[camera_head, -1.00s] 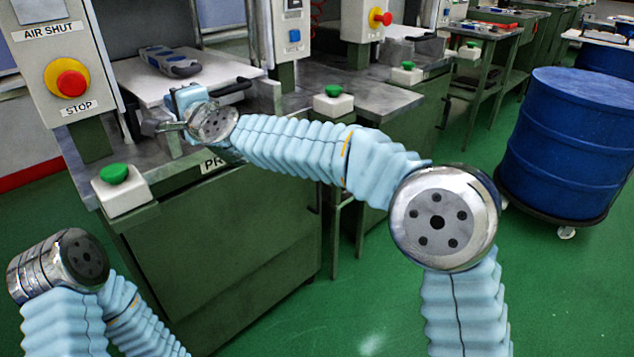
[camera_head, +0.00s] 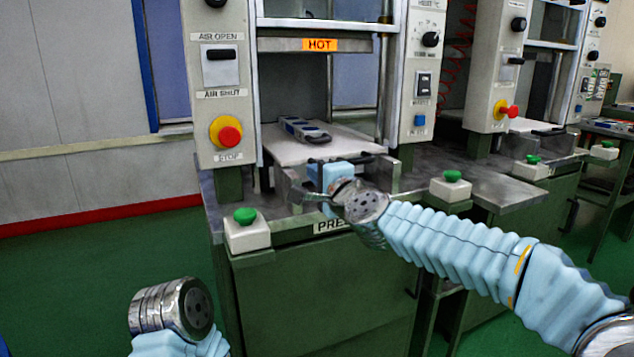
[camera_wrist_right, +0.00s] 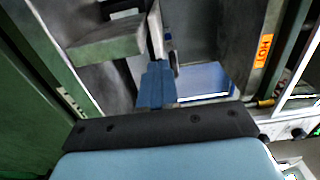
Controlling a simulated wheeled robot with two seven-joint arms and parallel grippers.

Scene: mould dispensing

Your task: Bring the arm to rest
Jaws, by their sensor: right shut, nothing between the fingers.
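My right arm comes in from the right in the head view. Its light blue right gripper (camera_head: 334,176) is at the front of the press (camera_head: 310,290), by the dark handle bar (camera_head: 345,160) of the white plate. The jaws are shut and empty. In the right wrist view the blue gripper (camera_wrist_right: 155,80) points toward the press opening. Whether it touches the press cannot be told. My left arm shows only as a metal joint and blue sleeve at lower left; its gripper is out of view. A grey and blue piece (camera_head: 304,130) lies on the white plate (camera_head: 348,143).
A control post with a red stop button (camera_head: 229,137) stands left of the press opening. Green buttons on white boxes (camera_head: 247,234) and (camera_head: 451,187) flank the front. An orange HOT label (camera_head: 320,45) hangs above. Green floor (camera_head: 90,270) is free at left.

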